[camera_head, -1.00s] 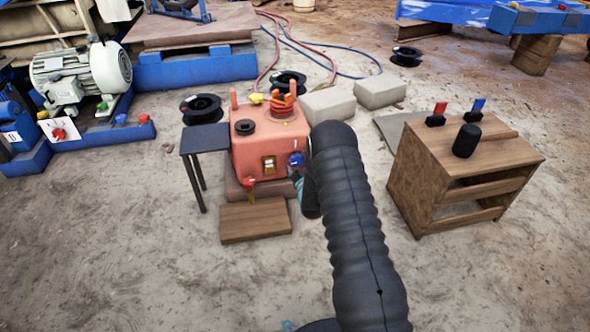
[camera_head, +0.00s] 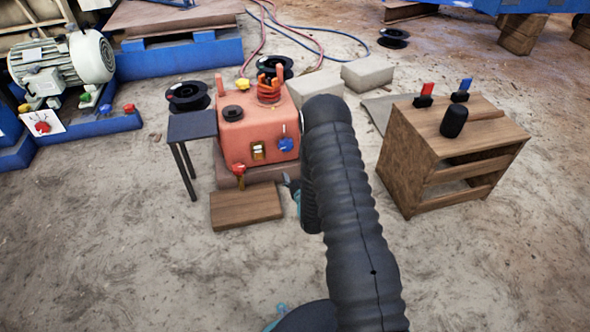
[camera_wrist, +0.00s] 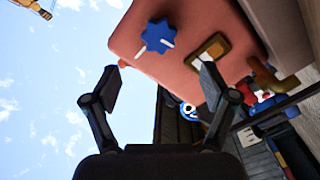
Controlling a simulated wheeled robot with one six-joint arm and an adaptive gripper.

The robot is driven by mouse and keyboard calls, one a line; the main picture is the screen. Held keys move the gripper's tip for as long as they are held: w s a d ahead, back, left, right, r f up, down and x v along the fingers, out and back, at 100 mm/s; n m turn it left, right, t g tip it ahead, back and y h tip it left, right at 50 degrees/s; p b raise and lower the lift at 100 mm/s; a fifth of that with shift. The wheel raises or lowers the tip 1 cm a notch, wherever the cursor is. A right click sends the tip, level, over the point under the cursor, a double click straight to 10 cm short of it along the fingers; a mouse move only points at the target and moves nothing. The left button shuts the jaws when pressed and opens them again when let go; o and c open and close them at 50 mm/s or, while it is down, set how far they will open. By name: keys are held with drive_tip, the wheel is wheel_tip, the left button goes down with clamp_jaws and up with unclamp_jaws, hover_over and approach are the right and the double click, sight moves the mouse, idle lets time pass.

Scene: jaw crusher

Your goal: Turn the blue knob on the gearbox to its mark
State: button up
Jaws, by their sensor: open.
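The salmon-red gearbox (camera_head: 238,150) stands in the middle of the head view. Its blue knob (camera_head: 286,145) is low on the right of the front face, with a pale line just above it. In the wrist view the star-shaped blue knob (camera_wrist: 157,34) shows one white stripe on its lower right and a pale streak at its left edge; I cannot tell surely which is the mark. My gripper (camera_wrist: 160,80) is open and empty, its two fingers spread below the knob in that picture, apart from it. In the head view my black-sleeved arm hides most of the gripper.
A yellow-framed switch (camera_head: 258,151) and a red-handled valve (camera_head: 239,171) sit beside the knob. A small dark table (camera_head: 192,125) stands left, a wooden board (camera_head: 246,206) lies in front, and a wooden cabinet (camera_head: 405,165) stands right. The front left floor is clear.

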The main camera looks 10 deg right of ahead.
sight(288, 148)
drive_tip(key=w+m, duration=0.1)
drive_tip(key=w, duration=0.5)
drive_tip(key=w+m, duration=0.1)
drive_tip(key=w, duration=0.5)
drive_tip(key=shift+w+f+m, duration=0.1)
drive_tip(key=shift+w+m, duration=0.2)
drive_tip(key=shift+m, duration=0.1)
drive_tip(key=c, duration=1.2)
